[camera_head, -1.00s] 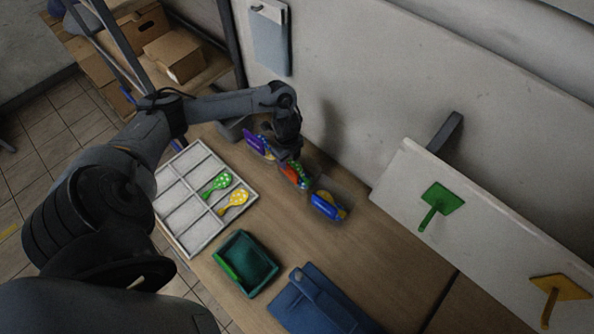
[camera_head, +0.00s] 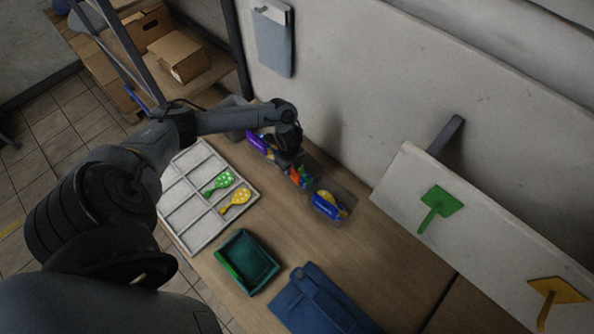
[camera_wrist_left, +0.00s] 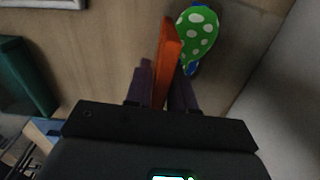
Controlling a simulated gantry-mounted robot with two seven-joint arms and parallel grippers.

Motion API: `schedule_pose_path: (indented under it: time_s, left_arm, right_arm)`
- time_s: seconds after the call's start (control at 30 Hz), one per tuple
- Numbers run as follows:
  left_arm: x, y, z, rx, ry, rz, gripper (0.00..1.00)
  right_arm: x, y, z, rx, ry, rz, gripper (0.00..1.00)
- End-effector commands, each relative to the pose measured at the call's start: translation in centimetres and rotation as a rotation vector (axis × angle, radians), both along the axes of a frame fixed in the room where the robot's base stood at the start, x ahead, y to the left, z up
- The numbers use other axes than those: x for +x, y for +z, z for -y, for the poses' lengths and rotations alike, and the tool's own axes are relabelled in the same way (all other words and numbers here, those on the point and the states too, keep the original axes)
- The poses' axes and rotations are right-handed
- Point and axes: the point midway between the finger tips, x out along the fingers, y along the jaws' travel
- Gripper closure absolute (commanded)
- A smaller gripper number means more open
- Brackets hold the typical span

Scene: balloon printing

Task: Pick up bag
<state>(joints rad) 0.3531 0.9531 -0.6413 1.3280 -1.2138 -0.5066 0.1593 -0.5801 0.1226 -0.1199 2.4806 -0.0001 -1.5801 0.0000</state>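My left gripper (camera_head: 297,168) points down at the middle of a row of bags of balloons by the wall. In the left wrist view an orange bag (camera_wrist_left: 168,50) stands edge-on between its two fingers, with both fingers close against it. A green balloon picture with white dots (camera_wrist_left: 197,30) shows on the bag's right side. In the head view the orange-red bag (camera_head: 301,178) is partly hidden by my gripper. A blue and yellow bag (camera_head: 328,205) sits in a clear bin to its right. A purple bag (camera_head: 257,143) is to its left. My right gripper is out of view.
A white divided tray (camera_head: 184,223) holds a green and a yellow dotted balloon. A dark green bin (camera_head: 247,262) and a blue folder-like item (camera_head: 318,303) are nearer. A white board (camera_head: 480,215) with green and yellow holders stands at right. Table between bins and blue item is clear.

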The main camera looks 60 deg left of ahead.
Motion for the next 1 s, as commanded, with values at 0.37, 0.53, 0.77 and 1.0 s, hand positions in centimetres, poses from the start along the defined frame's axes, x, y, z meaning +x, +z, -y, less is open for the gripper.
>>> schedule_pose_path:
  time_s: [0.37,0.53,0.77,1.0]
  left_arm:
    - [0.0,0.0,0.0,0.000,0.000,0.000,1.00]
    - [0.0,0.1,0.0,0.000,0.000,0.000,1.00]
    - [0.1,1.0,0.0,-0.001,-0.001,0.002,1.00]
    - [0.1,3.9,-0.1,0.001,-0.002,0.004,1.00]
  right_arm:
    - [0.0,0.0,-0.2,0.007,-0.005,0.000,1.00]
    - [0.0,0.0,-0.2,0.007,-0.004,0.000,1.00]
    - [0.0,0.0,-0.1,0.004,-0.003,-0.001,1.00]
    - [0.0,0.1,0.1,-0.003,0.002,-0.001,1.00]
